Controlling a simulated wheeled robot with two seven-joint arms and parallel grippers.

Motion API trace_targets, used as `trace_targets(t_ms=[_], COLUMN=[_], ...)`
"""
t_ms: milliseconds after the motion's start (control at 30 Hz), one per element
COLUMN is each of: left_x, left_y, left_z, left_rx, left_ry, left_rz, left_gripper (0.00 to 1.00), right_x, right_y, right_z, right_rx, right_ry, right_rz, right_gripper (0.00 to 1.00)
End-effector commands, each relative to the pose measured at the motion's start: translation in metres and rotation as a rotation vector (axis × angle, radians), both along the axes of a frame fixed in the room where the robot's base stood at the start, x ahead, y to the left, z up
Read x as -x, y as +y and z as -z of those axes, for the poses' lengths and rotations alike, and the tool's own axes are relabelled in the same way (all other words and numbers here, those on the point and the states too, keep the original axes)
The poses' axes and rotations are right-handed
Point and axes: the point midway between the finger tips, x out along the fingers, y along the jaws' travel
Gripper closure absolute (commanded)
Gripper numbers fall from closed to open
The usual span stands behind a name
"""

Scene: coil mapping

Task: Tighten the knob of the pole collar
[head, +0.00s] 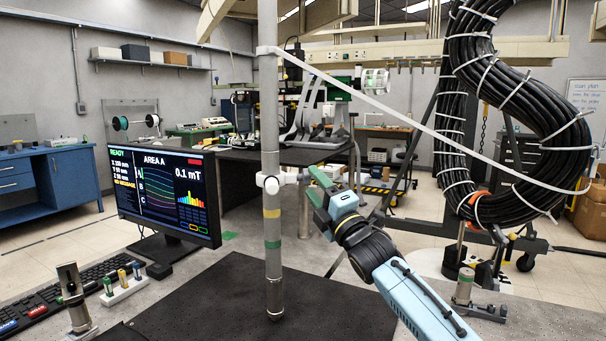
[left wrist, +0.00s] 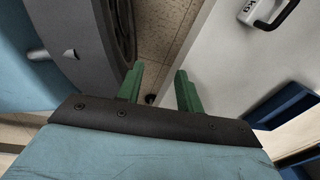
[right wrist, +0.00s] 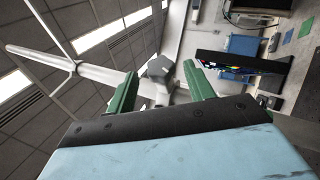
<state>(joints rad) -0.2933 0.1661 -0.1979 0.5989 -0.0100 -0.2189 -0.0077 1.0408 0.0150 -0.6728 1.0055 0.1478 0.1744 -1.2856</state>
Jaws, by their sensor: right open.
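A grey upright pole (head: 271,120) stands on the bench, with yellow and green bands low on it. A white collar (head: 268,183) sits around it at mid-height, and its pale knob (head: 291,178) sticks out to the right. My right gripper (head: 311,181) is open at the knob, its green fingers pointing toward the pole. In the right wrist view the knob (right wrist: 158,70) shows between the spread fingertips; I cannot tell whether they touch it. My left gripper (left wrist: 160,85) is open and empty in the left wrist view, outside the head view.
A monitor (head: 165,195) and keyboard (head: 75,295) stand left of the pole. A black mat (head: 220,305) lies around its foot. A small metal post (head: 463,288) stands at right.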

Motion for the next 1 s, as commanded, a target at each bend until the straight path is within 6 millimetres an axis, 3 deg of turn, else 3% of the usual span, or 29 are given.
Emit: trace_targets(t_ms=[500,1000], left_x=[-0.033,-0.043], left_y=[-0.003,-0.006], left_z=[0.000,-0.002], left_rx=[0.000,0.000], left_ry=[-0.028,-0.031], left_rz=[-0.010,-0.014], left_gripper=[0.64,0.64], right_x=[-0.033,-0.041], right_y=[0.027,0.032], right_z=[-0.019,-0.025], right_rx=[0.000,0.000], right_ry=[0.003,0.000], right_rz=[-0.001,0.000], right_gripper=[0.47,0.47])
